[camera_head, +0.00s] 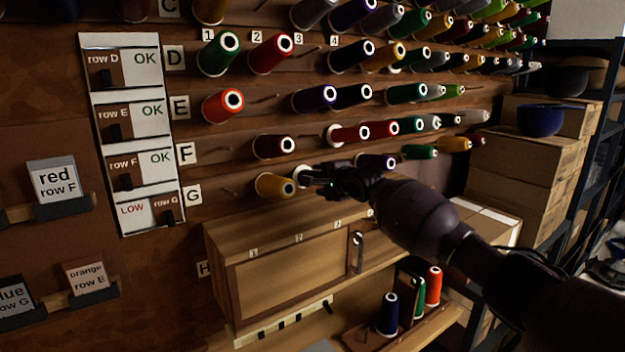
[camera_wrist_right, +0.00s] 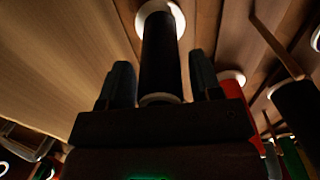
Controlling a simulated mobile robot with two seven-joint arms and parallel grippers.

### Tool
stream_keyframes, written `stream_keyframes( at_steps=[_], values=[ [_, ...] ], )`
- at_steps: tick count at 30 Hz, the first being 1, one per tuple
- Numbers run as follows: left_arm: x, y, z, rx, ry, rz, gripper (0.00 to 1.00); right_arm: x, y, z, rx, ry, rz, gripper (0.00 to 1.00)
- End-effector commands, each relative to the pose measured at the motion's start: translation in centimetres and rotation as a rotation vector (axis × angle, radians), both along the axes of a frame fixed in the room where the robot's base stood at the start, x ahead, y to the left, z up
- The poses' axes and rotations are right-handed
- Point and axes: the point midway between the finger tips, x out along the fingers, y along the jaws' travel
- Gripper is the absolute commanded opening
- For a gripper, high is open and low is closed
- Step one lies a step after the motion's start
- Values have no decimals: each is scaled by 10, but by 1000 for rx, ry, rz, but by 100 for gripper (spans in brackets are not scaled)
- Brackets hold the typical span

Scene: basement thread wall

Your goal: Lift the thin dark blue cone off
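A thin, very dark cone (camera_wrist_right: 160,55) stands between the two fingers of my right gripper (camera_wrist_right: 162,84) in the right wrist view. Its colour is too dark to be sure of blue. It has a pale wide rim at the wall end and a pale ring at the near end. The fingers lie on either side of it, with narrow gaps showing, so the gripper looks open around it. In the head view my right gripper (camera_head: 318,178) is at row G, just right of a yellow cone (camera_head: 273,186). It hides most of the dark cone; a pale rim (camera_head: 302,174) shows. My left gripper is out of view.
A wooden cabinet (camera_head: 290,272) juts out below. A dark blue cone (camera_head: 387,315) stands low on a tray with green and orange-red ones. Boxes (camera_head: 530,165) stand right.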

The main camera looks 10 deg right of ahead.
Motion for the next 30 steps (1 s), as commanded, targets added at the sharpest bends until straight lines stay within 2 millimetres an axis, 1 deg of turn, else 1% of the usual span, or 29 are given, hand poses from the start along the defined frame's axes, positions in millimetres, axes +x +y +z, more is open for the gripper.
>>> stream_keyframes(
  at_steps=[1, 6, 11, 23, 30],
  values=[
    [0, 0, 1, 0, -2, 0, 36, 0, 0, 0, 0, 0, 0, 51],
    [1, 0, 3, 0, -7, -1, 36, 0, 0, 0, 0, 0, 0, 24],
    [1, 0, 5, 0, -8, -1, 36, -3, -1, 0, 0, 1, 0, 23],
    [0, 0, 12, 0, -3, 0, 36, -26, -10, 5, 0, 1, 0, 23],
    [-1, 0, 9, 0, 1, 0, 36, -40, -15, 8, 1, 1, 1, 23]
  ],
)
